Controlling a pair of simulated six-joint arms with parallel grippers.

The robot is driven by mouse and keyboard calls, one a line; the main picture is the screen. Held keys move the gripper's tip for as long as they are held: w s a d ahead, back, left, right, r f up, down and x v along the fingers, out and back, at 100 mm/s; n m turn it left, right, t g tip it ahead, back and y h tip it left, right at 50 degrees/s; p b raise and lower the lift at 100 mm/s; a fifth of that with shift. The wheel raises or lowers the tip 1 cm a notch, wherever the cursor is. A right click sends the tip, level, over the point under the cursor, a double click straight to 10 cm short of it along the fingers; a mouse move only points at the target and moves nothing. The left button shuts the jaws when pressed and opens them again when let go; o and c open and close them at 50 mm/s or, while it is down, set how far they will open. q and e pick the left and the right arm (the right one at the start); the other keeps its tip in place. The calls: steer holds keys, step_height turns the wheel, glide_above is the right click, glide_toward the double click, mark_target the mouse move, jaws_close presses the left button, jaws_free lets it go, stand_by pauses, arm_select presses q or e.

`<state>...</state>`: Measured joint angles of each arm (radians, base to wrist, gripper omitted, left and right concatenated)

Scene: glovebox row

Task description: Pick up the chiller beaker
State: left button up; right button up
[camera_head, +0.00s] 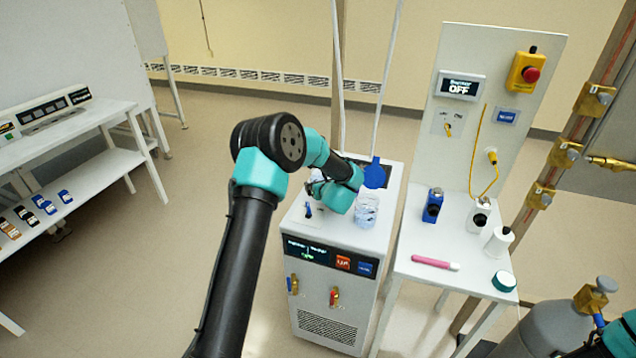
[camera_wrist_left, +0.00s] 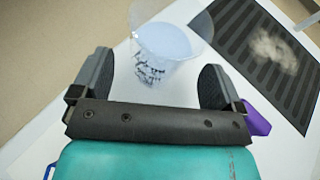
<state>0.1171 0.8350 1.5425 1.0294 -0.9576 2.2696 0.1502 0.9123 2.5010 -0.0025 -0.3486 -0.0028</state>
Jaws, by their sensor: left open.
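The chiller beaker (camera_head: 367,210) is clear with dark markings and stands on the white top of the chiller (camera_head: 325,232). In the left wrist view the beaker (camera_wrist_left: 165,48) holds pale blue liquid and stands ahead of my left gripper (camera_wrist_left: 158,70). That gripper is open, with one dark finger on each side of the beaker's lower part and a visible gap to each. In the head view my left forearm and wrist come over the chiller from the left, and the fingers are hard to make out beside the beaker. My right gripper is outside the views.
A blue piece (camera_head: 376,173) shows just behind the beaker. A purple object (camera_wrist_left: 257,122) lies by the right finger.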

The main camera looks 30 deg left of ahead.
arm_select(q)
steer(key=shift+x, duration=1.15)
steer(key=c, duration=1.1)
steer(key=shift+o, duration=0.2)
steer(key=shift+r, duration=0.25)
step_height(320, 180, up, 9)
steer(key=shift+r, duration=0.25)
stand_by(0.6)
